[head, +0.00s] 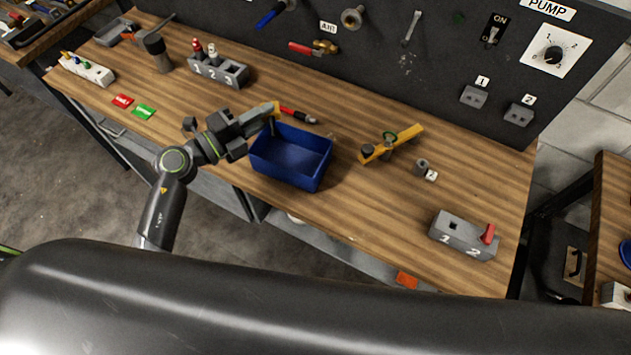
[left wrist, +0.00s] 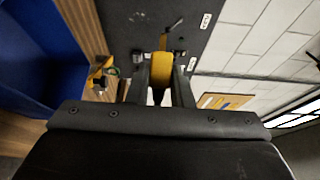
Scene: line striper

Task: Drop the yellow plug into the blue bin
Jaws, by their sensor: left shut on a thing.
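The yellow plug (head: 274,107) is between the fingers of my left gripper (head: 263,113), which is shut on it. In the left wrist view the plug (left wrist: 162,69) shows between the two fingers (left wrist: 162,85). The blue bin (head: 284,174) stands on the wooden bench, open at the top, and looks empty. In the head view the plug appears at the bin's back left corner; its exact height above the rim is hard to tell. The bin (left wrist: 35,75) fills the left of the wrist view. My right gripper is not in view.
A red-and-black tool (head: 298,115) lies behind the bin. A yellow bar-shaped thing (head: 392,144) and a small grey fitting (head: 421,167) lie to its right. A grey block (head: 463,236) with a red lever is further right. The dark pegboard (head: 400,60) rises behind.

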